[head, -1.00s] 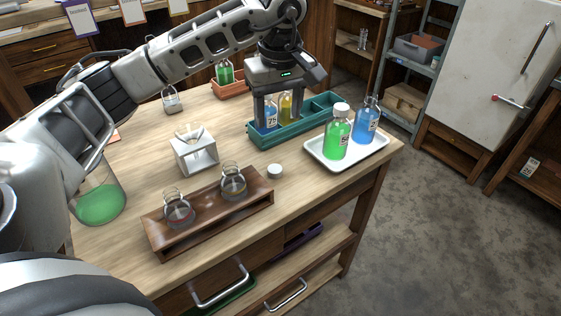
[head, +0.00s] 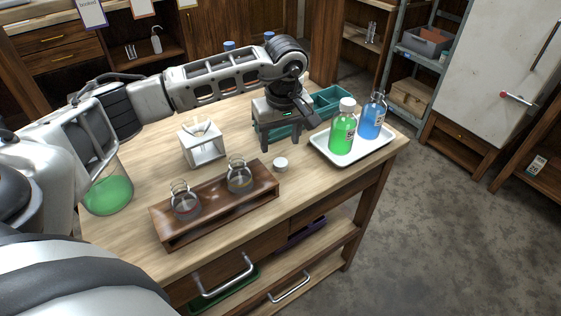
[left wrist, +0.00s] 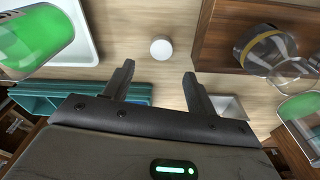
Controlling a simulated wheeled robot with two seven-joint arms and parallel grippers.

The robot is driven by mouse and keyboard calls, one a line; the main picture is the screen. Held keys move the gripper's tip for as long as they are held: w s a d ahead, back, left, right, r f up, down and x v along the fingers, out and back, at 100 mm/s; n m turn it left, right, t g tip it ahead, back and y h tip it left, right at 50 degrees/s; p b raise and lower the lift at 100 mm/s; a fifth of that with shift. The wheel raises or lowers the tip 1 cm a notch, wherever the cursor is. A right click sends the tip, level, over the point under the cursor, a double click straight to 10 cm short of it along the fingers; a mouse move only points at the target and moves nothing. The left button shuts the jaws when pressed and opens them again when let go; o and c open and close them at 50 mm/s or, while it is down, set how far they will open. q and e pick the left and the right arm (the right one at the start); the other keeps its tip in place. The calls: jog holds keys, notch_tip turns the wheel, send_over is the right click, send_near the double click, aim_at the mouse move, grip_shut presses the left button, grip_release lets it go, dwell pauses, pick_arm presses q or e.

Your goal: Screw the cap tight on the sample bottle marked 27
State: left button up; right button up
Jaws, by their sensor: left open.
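A loose white cap (head: 281,164) lies on the table between the brown rack and the white tray; it also shows in the left wrist view (left wrist: 161,48). My left gripper (head: 279,143) is open and empty, just behind the cap and apart from it. In the left wrist view the open fingers (left wrist: 158,72) point toward the cap. A blue bottle (head: 371,121) stands upright on the tray, its neck seemingly uncapped. A green bottle (head: 341,133) with a white cap stands beside it. Their label numbers are too small to read. My right gripper is not in view.
The white tray (head: 322,150) stands near the table's right edge. A teal rack (head: 328,101) is partly hidden behind my left gripper. A brown rack (head: 213,211) holds two flasks. A white stand (head: 203,148) and a large green-filled flask (head: 107,194) are left.

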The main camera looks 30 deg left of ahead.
aim_at(280, 162)
pick_arm(q)
jog(key=shift+f, duration=0.3)
notch_tip(280, 162, down, 5)
jog(key=shift+s+d+f+p, duration=0.1)
jog(key=shift+f+p, duration=0.05)
jog(key=shift+p, duration=0.45)
jog(key=c, duration=1.1)
